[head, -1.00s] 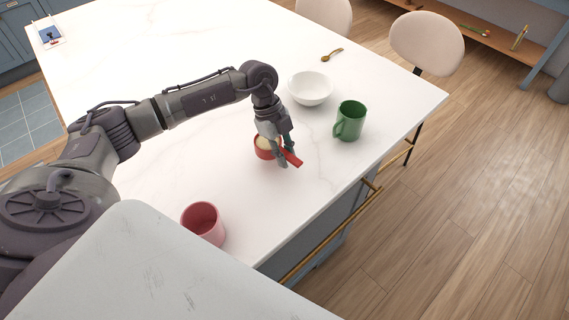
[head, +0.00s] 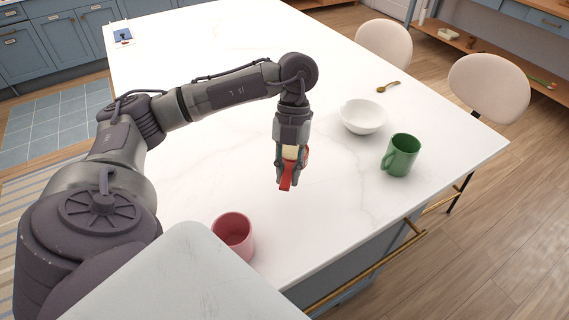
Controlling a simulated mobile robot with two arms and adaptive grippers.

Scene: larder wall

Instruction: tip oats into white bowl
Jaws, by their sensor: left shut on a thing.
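The white bowl (head: 363,117) stands upright on the white worktop, right of my left gripper, and looks empty. My left gripper (head: 290,178) points down and is shut on a small red cup (head: 286,181) with pale oats (head: 290,152) showing in it. The gripper hides most of the cup, so its tilt and any gap to the worktop are hard to tell. The cup and the bowl are apart. My right gripper is not in view.
A green mug (head: 401,155) stands close to the bowl, on its near right side. A pink cup (head: 233,235) stands at the near edge of the worktop (head: 330,215). A golden spoon (head: 388,87) lies behind the bowl. The worktop left of the bowl is clear.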

